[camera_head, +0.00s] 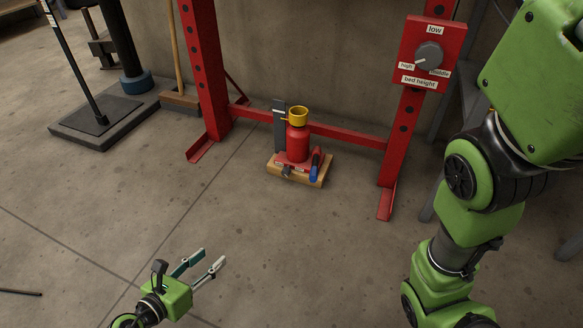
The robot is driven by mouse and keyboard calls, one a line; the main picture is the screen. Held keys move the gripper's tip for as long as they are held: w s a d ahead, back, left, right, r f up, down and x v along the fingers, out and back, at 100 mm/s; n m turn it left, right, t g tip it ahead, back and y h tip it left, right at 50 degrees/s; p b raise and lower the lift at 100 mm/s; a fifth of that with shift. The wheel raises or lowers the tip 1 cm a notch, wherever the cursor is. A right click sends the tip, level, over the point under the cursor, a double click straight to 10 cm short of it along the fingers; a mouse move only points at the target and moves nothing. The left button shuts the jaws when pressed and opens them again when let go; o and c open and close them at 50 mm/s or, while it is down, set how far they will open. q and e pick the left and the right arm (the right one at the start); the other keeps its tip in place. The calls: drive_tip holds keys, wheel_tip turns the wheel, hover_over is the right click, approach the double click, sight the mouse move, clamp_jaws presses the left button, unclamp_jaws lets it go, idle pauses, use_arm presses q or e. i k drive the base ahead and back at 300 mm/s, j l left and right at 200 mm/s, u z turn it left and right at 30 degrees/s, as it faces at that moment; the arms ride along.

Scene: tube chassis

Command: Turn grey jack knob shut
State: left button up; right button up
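A red bottle jack (298,146) with a yellow top (298,116) stands upright on a wooden block (314,168) on the floor, between the legs of a red frame. A small grey knob (286,171) is low at its front; its turn position is too small to read. My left gripper (212,257) is open and empty, in front of the jack to the lower left, well apart from it. My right arm (480,220) comes down the right side of the picture, and its gripper is outside the view.
The red frame (213,70) has a crossbar behind the jack. A red panel (447,60) on its right post carries a grey dial (428,55) and bed height labels. A broom (178,98) and a dark base plate (95,122) stand left. Floor before the jack is clear.

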sight(285, 172)
drive_tip(key=i+l, duration=0.3)
drive_tip(key=i, duration=0.15)
drive_tip(key=i+l, duration=0.3)
drive_tip(key=i, duration=0.1)
